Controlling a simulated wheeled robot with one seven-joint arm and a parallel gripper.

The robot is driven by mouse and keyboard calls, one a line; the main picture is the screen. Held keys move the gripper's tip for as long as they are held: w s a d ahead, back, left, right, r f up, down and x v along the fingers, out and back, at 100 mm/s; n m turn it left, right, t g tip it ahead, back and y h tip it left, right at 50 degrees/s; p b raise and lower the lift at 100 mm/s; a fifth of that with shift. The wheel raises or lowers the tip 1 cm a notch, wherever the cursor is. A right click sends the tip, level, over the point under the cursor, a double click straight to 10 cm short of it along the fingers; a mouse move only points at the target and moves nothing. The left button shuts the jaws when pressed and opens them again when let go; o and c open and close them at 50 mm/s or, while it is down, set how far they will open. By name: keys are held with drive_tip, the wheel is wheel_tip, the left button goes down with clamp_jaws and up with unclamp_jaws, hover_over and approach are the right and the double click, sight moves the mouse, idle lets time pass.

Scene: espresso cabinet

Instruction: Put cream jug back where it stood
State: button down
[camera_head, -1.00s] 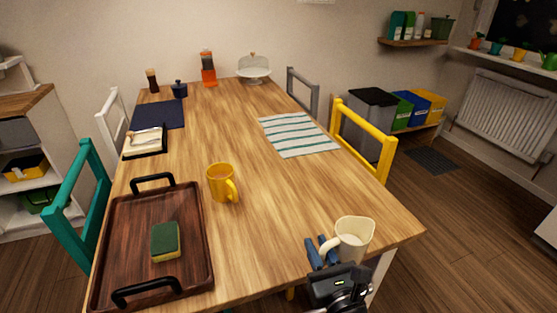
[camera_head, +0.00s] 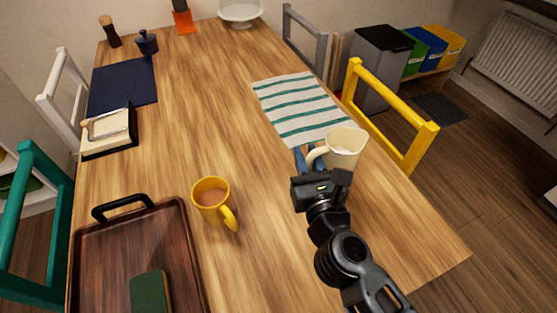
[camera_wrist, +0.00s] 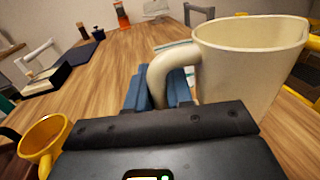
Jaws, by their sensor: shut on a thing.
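The cream jug (camera_head: 344,146) is a cream-white jug with a handle on its left side. It is upright beside the near right end of the striped cloth, partly over its corner in the head view. My gripper (camera_head: 310,160) is shut on the jug's handle with its blue fingers. The wrist view shows the jug (camera_wrist: 245,65) large at the right, with the blue fingers (camera_wrist: 160,88) around the handle. I cannot tell whether the jug's base touches the table; my gripper hides part of it.
A yellow mug (camera_head: 212,199) with brown drink stands left of my arm. A dark wooden tray (camera_head: 180,235) with a sponge lies at the near left. The striped cloth (camera_head: 285,92) lies flat. A yellow chair (camera_head: 375,110) stands at the right edge. The table's middle is clear.

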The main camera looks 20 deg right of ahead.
drive_tip(key=w+a+f+b, duration=0.1)
drive_tip(key=w+a+f, duration=0.1)
drive_tip(key=w, duration=0.1)
drive_tip(key=w+a+f+b, duration=0.1)
drive_tip(key=w+a+f, duration=0.1)
drive_tip(key=w, duration=0.1)
drive_tip(key=w+a+f+b, duration=0.1)
drive_tip(key=w+a+f, duration=0.1)
drive_tip(key=w, duration=0.1)
drive_tip(key=shift+a+f, duration=0.4)
drive_tip(key=shift+f+b, duration=0.65)
drive_tip(key=shift+f, duration=1.25)
drive_tip(key=shift+f, duration=0.2)
drive_tip(key=c, duration=1)
unclamp_jaws()
drive_tip(key=shift+r, duration=0.1)
drive_tip(key=shift+s, duration=0.2)
drive_tip(key=s, duration=0.3)
drive_tip(key=s+a+b, duration=0.1)
drive_tip(key=s, duration=0.3)
drive_tip(key=s+a, duration=0.1)
drive_tip(key=s, duration=0.3)
drive_tip(key=shift+s+a+r, duration=0.1)
drive_tip(key=shift+s+a, duration=0.1)
drive_tip(key=shift+s, duration=0.05)
